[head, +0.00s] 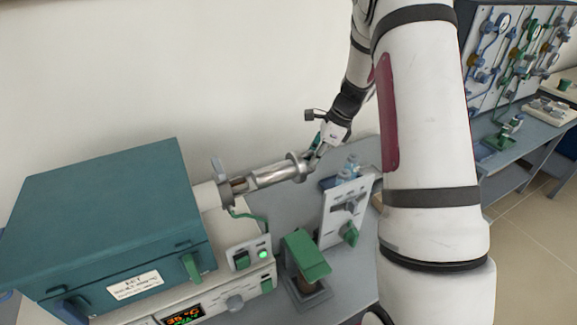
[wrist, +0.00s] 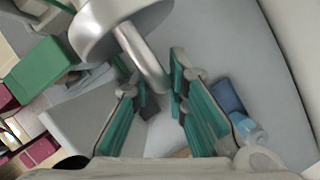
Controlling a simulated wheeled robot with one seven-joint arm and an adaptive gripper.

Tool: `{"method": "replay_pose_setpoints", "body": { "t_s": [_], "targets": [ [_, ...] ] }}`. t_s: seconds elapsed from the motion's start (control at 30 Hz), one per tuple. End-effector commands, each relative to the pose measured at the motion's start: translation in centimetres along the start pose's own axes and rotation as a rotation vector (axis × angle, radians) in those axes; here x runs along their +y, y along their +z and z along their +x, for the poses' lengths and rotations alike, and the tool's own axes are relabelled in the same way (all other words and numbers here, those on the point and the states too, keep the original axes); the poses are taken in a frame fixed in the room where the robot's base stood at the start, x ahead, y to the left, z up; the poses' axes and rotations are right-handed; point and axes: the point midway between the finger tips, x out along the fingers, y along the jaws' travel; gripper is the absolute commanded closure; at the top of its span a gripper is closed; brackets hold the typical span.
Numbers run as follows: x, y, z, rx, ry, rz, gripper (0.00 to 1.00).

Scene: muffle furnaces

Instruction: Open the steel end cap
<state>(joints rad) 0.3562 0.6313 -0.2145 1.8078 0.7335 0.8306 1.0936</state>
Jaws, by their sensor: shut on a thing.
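The steel end cap (head: 297,165) sits at the right end of a shiny metal tube (head: 265,178) that comes out of the teal furnace (head: 105,215). In the wrist view the cap (wrist: 92,30) is a round grey metal piece at the upper left. Its bar-like handle (wrist: 140,55) reaches down between my fingertips. My gripper (head: 316,152) is at the cap's outer side. In the wrist view my gripper (wrist: 158,88) has its teal-padded fingers on both sides of the handle's end, shut on it. The exact contact is partly hidden.
Blue-capped bottles (head: 351,166) are close behind the panel. The wall is close behind.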

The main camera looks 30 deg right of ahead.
Motion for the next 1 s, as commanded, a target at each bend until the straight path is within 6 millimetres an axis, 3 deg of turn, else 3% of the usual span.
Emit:
{"method": "replay_pose_setpoints", "body": {
  "t_s": [0.1, 0.4, 0.87, 0.9, 0.97, 1.0],
  "targets": [
    [-1.7, -1.6, -0.7, -0.002, -0.008, 0.002, 1.00],
    [-3.3, -3.9, -1.8, -0.002, -0.006, -0.001, 1.00],
    [-3.5, -4.2, -2.0, -0.003, -0.007, -0.002, 1.00],
    [-3.5, -4.2, -2.0, -0.004, -0.007, -0.002, 0.79],
    [-3.5, -4.2, -2.0, -0.003, -0.006, -0.002, 0.67],
    [-3.5, -4.2, -2.0, -0.003, -0.006, -0.002, 0.67]
  ]
}}
